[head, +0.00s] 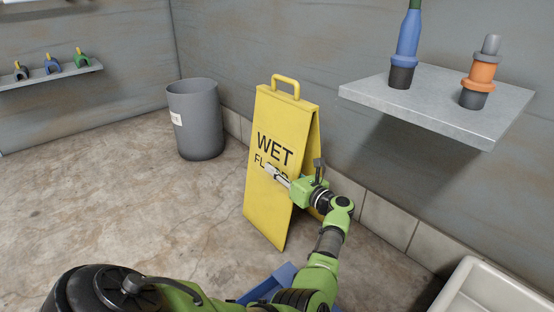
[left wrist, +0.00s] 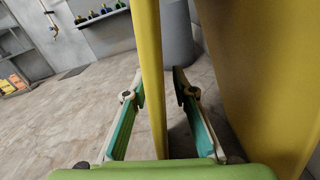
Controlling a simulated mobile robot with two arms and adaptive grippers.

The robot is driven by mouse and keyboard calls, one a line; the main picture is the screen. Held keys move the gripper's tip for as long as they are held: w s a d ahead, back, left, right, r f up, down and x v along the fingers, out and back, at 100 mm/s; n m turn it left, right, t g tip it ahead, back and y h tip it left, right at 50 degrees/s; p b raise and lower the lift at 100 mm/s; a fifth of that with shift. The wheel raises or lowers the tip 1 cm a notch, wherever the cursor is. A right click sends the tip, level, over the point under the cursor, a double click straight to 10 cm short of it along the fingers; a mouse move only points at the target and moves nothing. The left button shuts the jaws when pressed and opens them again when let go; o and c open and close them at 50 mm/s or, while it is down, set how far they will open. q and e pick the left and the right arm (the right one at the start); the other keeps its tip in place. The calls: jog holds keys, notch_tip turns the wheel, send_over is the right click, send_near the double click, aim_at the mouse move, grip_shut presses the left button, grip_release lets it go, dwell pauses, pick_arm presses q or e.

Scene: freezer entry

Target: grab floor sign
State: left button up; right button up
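The yellow floor sign (head: 268,205), with a handle on top and WET FLOOR lettering, stands upright on the floor near the wall, its two panels spread apart. My left gripper (head: 272,171) is at the right edge of its front panel, about mid-height, and covers part of the lettering. In the left wrist view, the panel (left wrist: 152,60) is seen edge-on between the two fingers of the gripper (left wrist: 158,88). The fingers are spread, one on each side; the right one appears apart from the panel. The other panel (left wrist: 255,70) is at the right. My right gripper is not in view.
A grey bin (head: 196,125) stands behind the sign to the left. A wall shelf (head: 440,100) with a blue bottle (head: 408,40) and an orange-and-grey item (head: 480,72) juts out at the right. A white basin (head: 485,290) is at lower right. The floor at left is clear.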

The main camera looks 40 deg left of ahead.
pick_arm(q)
jog(key=shift+w+a, duration=0.1)
jog(key=shift+a, duration=0.55)
jog(key=shift+d, duration=0.15)
grip_shut()
jog(key=shift+r, duration=0.2)
